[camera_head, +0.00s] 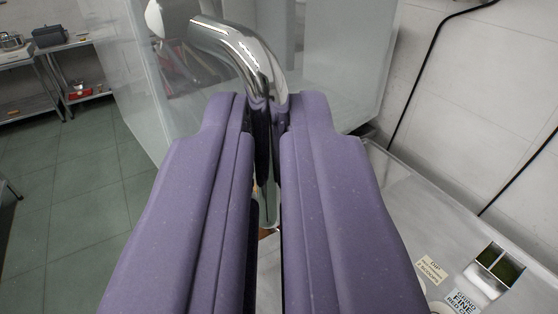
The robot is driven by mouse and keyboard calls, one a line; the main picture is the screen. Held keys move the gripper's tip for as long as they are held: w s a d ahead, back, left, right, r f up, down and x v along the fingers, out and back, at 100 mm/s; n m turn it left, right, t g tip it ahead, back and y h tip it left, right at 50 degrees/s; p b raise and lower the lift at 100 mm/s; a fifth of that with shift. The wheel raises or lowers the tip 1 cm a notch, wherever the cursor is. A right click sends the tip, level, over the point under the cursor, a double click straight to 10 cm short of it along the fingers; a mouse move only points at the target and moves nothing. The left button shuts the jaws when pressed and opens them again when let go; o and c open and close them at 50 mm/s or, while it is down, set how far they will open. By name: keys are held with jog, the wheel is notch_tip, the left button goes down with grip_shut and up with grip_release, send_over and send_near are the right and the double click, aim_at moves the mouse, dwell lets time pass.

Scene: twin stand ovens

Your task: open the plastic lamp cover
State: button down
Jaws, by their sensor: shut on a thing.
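The plastic lamp cover (345,75) is a large clear, slightly cloudy panelled shape across the top middle of the view. A curved, shiny chrome handle (240,48) stands in front of it and bends up and to the left. My gripper (265,118), with two thick purple fingers, is shut on the lower part of this handle. The fingers hide most of the part between them. A narrow piece of it shows in the gap. I cannot tell how the handle joins the cover.
A grey metal worktop (408,208) lies at the lower right. It carries small printed labels (430,269) and a two-part holder with green contents (499,264). A black cable (418,80) hangs before the white wall. Metal shelving (38,95) stands far left.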

jog(key=shift+w+d+r+n+y+p, duration=0.1)
jog(key=shift+d+r+n+y+p, duration=0.1)
jog(key=shift+d+n+y+p, duration=0.45)
jog(key=shift+d, duration=0.15)
jog(key=c, duration=1.3)
grip_release()
jog(key=shift+w, duration=0.25)
jog(key=shift+s+f, duration=0.1)
jog(key=shift+s, duration=0.2)
jog(key=s, duration=0.4)
jog(key=s+d+b, duration=0.1)
jog(key=s, duration=0.2)
jog(key=shift+s, duration=0.1)
